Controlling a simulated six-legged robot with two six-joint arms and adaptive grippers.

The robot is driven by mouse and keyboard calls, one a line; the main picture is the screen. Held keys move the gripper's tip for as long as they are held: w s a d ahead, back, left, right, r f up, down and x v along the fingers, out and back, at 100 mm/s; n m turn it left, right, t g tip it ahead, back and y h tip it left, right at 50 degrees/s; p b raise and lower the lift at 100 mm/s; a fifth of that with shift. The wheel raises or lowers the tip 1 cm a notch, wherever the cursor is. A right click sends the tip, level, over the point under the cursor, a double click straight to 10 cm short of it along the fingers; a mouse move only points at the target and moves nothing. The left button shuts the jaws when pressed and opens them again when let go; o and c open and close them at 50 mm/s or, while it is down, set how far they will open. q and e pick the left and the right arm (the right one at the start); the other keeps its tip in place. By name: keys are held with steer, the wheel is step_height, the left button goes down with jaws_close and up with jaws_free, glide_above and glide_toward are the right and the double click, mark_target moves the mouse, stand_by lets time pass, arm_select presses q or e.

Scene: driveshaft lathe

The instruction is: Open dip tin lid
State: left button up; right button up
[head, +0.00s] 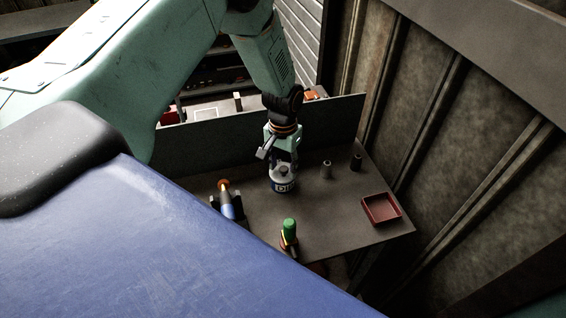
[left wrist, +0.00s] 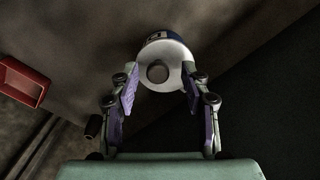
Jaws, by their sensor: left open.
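The dip tin (head: 283,184) stands upright on the grey table, white with a blue band and letters that start with "DI". Its pale lid with a round grey knob (left wrist: 157,73) faces me in the left wrist view. My left gripper (head: 284,164) points down right above the tin. In the left wrist view its two fingers (left wrist: 160,90) are open, one at each side of the lid, with the knob between them. I cannot tell whether the fingers touch the lid. My right gripper shows in neither view.
A red tray (head: 381,209) lies at the table's right, and two small dark cylinders (head: 326,169) (head: 356,161) stand behind it. A green-topped item (head: 289,230) and a blue torch-like tool (head: 228,203) are at the front. A low panel (head: 335,121) borders the back. Corrugated wall rises at right.

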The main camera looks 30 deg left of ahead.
arm_select(q)
steer(key=shift+d+r, duration=0.15)
steer(key=shift+d, duration=0.1)
steer(key=c, duration=0.4)
steer(key=shift+a, duration=0.15)
steer(key=c, duration=0.3)
jaws_close()
